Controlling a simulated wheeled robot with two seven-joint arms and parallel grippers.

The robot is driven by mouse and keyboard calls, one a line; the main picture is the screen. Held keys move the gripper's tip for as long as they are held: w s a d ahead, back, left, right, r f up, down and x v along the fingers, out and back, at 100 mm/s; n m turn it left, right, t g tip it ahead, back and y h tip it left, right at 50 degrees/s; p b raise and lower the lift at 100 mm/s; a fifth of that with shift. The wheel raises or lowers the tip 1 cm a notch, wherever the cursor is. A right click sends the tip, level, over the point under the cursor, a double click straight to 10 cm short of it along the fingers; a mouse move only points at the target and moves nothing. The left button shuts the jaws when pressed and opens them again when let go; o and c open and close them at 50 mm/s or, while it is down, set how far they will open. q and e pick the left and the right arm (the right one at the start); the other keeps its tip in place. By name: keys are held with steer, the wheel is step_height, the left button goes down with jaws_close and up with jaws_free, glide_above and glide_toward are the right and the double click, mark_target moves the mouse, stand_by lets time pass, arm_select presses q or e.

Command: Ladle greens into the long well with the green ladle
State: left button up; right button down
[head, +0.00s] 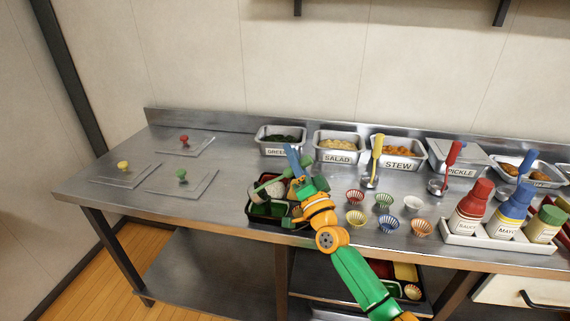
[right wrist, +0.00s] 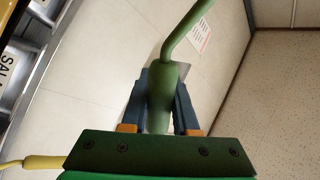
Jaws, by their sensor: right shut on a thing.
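My right gripper (head: 292,160) is shut on the green ladle (head: 268,184), above the black bento tray (head: 286,222) at the front of the counter. In the right wrist view, the ladle's thick green handle (right wrist: 163,92) sits between the gripper's dark blue fingers, and its thinner bent part runs to the top of the picture. The bowl end is over the tray's left part in the head view; its contents cannot be told. The GREENS pan (head: 279,153) with dark greens stands behind. My left gripper is not in view.
SALAD (head: 338,158) and STEW (head: 397,164) pans stand right of the greens. Small coloured cups (head: 388,223), a yellow ladle (head: 376,150) and a sauce-bottle rack (head: 490,241) are to the right. Lids with knobs (head: 182,178) lie left; bare counter is between them and the tray.

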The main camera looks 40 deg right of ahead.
steer(key=f+m+h+b, duration=0.1)
steer(key=s+d+f+m+h+b, duration=0.1)
steer(key=m+b, duration=0.1)
steer(key=shift+d+f+h, duration=0.25)
steer(key=shift+d+h, duration=0.05)
steer(key=m+h+b, duration=0.1)
steer(key=s+d+f+m+h, duration=0.1)
steer(key=m, duration=0.1)
steer(key=shift+d+m+b, duration=0.1)
steer(key=shift+m+b, duration=0.2)
steer(key=shift+b, duration=0.05)
stand_by(0.5)
